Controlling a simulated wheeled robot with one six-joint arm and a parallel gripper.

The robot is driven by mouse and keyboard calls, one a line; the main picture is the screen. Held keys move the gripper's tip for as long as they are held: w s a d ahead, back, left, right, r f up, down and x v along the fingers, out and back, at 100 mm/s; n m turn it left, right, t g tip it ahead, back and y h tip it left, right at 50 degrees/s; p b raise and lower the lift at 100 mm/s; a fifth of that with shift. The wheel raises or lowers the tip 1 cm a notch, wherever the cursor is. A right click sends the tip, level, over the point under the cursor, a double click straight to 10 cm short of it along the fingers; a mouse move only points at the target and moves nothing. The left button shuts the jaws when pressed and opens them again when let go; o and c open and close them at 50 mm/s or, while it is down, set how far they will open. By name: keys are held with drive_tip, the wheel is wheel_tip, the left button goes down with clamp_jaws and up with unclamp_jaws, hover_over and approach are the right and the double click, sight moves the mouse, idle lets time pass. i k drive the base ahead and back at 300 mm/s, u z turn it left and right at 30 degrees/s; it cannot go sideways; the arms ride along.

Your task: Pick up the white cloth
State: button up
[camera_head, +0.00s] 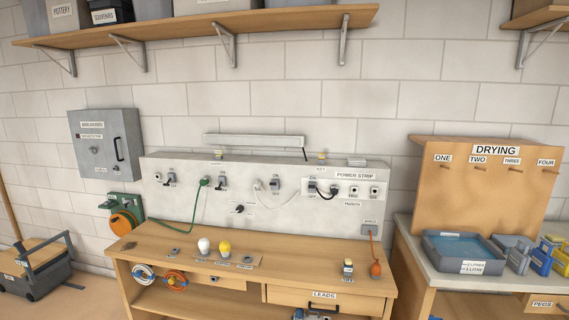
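I cannot make out a white cloth for sure in the head view. A small pale object (357,161) lies on the top edge of the bench's back panel, too small to tell what it is. A white bulb-shaped item (203,246) stands on the wooden bench beside a yellow one (224,248). My gripper is not in view.
The wooden bench (180,238) stands against a block wall, with a power strip (345,188) on its back panel. To the right is a counter with a grey tray (430,248) under a drying board (480,200). A toolbox (35,270) sits at the left.

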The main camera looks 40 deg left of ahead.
sight(352, 162)
drive_tip(key=u, duration=1.05)
drive_tip(key=i, duration=1.4)
drive_tip(key=u, duration=0.6)
